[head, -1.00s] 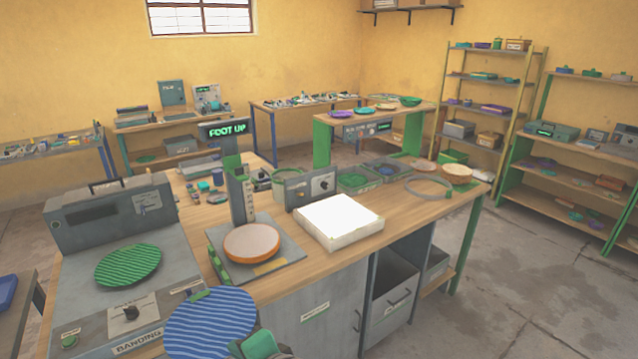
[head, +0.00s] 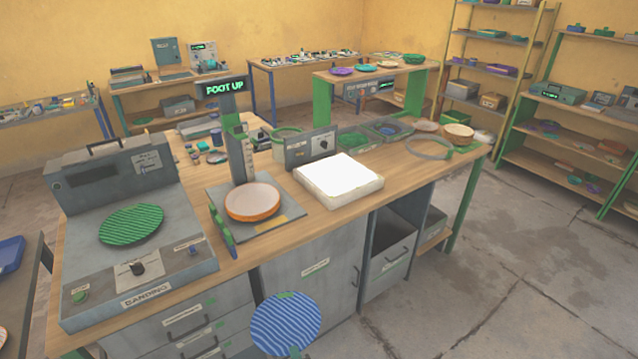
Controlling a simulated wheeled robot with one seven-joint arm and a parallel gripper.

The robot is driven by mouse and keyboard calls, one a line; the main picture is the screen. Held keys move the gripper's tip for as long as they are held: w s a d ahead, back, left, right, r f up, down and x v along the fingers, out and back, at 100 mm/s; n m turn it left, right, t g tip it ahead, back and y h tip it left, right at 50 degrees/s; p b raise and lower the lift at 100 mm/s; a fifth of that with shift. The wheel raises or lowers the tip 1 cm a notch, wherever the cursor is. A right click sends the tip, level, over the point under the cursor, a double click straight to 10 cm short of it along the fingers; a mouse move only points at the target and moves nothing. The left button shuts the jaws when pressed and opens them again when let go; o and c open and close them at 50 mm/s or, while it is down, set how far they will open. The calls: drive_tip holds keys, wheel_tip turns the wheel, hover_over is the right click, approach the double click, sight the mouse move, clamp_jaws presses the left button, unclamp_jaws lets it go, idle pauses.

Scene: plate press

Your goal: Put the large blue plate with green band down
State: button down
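A blue plate with wavy lighter stripes (head: 285,325) is in the air in front of the bench, at the bottom middle of the head view. It is tilted, with its striped face towards the camera. A small green patch shows at its upper rim; I cannot tell if this is part of a band. My gripper (head: 295,352) shows only as a bit of green at the plate's lower edge, cut off by the frame. It appears shut on the plate's rim. The plate is apart from the bench top, with drawers and a cabinet door behind it.
The wooden bench (head: 410,163) carries a grey banding machine (head: 180,220) with a green striped plate (head: 132,224), a press with an orange-rimmed plate (head: 252,201), and a white block (head: 338,178). A display (head: 222,87) reads FOOT UP. Floor at right is clear.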

drive_tip(key=d+f+m+h, duration=0.1)
drive_tip(key=d+f, duration=0.2)
drive_tip(key=f, duration=0.5)
drive_tip(key=d+f+m+h, duration=0.2)
drive_tip(key=d+f, duration=0.1)
drive_tip(key=f, duration=0.4)
drive_tip(key=shift+w+f+m+t+h, duration=0.25)
drive_tip(key=shift+f+m+t+h, duration=0.05)
drive_tip(key=shift+f, duration=0.05)
drive_tip(key=shift+d, duration=0.1)
idle(0.4)
